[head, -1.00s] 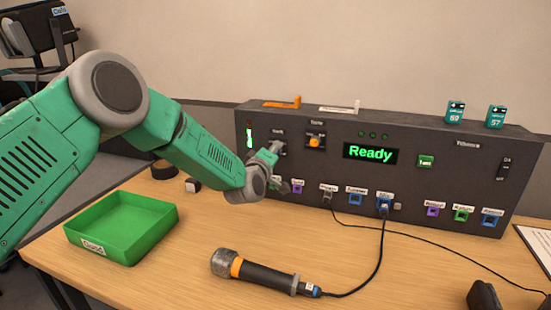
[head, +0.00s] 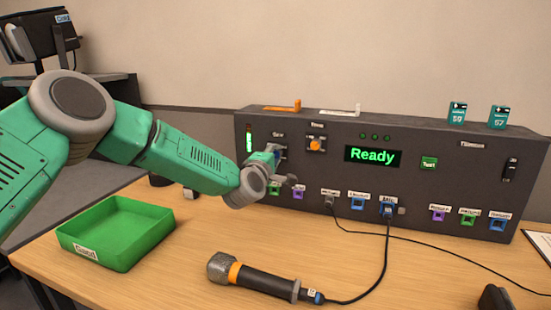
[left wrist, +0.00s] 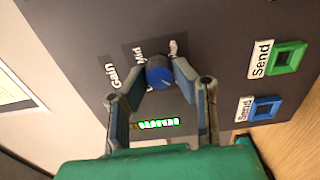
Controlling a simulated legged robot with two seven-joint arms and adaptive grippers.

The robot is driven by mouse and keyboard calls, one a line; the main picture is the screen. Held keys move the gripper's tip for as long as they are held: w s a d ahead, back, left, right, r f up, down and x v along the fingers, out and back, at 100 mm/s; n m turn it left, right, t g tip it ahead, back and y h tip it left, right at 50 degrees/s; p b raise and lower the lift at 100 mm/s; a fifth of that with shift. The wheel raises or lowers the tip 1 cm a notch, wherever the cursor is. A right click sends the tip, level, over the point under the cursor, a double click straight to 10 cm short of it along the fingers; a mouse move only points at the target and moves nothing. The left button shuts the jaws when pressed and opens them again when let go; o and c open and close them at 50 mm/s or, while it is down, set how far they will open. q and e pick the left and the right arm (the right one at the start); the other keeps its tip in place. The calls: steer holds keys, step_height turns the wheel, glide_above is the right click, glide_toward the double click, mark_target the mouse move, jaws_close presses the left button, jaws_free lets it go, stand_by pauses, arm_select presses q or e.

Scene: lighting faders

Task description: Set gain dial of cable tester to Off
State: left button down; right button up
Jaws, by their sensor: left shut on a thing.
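The cable tester (head: 420,195) is a long dark box on the table, with a green "Ready" display. Its gain dial is a blue round knob (left wrist: 159,73) in the left wrist view, with labels "Gain" and "Mid" beside it and another label partly hidden. My left gripper (left wrist: 160,77) is shut on the blue knob, with a finger on each side. In the head view my left gripper (head: 272,165) is at the left end of the tester's front and covers most of the dial. A pale pointer line shows on the knob; its exact setting is hard to read. My right gripper is not in view.
A green tray (head: 122,258) sits on the table at the left. A microphone (head: 262,280) lies in front, its cable plugged into the tester. An orange dial (head: 316,145) is right of my gripper. Two small teal blocks (head: 457,113) stand on top of the tester.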

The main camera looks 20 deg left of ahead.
arm_select(q)
steer(key=shift+f, duration=0.3)
steer(key=c, duration=1.4)
jaws_free()
steer(key=shift+o, duration=0.4)
steer(key=shift+a, duration=0.1)
steer(key=shift+r, duration=0.1)
steer(key=s, duration=1.2)
steer(key=shift+a, duration=0.25)
